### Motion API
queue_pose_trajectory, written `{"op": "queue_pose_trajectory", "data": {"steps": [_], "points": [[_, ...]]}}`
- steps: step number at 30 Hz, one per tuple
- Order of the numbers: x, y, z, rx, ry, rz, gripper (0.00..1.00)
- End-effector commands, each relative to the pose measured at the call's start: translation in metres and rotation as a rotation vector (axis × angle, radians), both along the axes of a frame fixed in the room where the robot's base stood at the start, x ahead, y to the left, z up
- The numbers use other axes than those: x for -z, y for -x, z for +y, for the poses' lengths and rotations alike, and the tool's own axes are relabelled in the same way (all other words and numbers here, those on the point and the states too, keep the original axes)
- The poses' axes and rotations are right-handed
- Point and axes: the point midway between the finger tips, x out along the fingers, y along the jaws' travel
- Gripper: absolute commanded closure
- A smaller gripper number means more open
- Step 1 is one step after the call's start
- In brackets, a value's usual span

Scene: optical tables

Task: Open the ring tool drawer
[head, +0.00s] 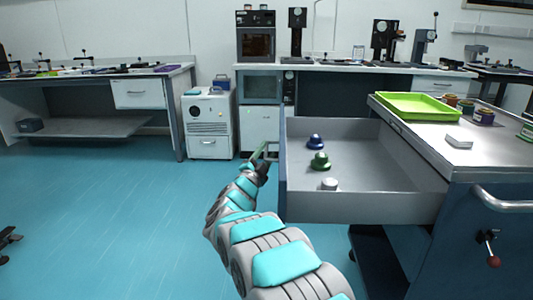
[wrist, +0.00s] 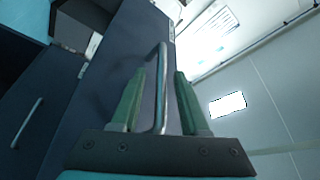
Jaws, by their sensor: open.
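The grey drawer (head: 400,150) stands pulled out from the dark cabinet at right in the head view. Inside lie a blue knobbed piece (head: 315,140), a green one (head: 320,161) and a white one (head: 329,184). My gripper (head: 262,153) is at the outer side of the drawer front. In the wrist view, my open green fingers (wrist: 158,78) stand on either side of the metal bar handle (wrist: 162,92). The handle is on the dark drawer front (wrist: 105,90). Whether a finger touches the bar is unclear.
A lime tray (head: 415,106), jars and a white block (head: 459,142) sit on the cabinet top. A red-knobbed lever (head: 492,258) and a rail handle (head: 500,203) stick out at the cabinet's near side. The blue floor (head: 110,220) at left is mostly clear.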

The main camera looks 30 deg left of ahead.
Motion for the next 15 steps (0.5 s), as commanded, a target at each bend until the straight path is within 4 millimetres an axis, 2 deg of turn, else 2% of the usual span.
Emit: {"op": "queue_pose_trajectory", "data": {"steps": [5,15], "points": [[0.003,0.017,-0.003,-0.003,-0.001,0.001,0.55],[0.016,0.065,-0.014,-0.003,0.001,0.002,0.55]]}}
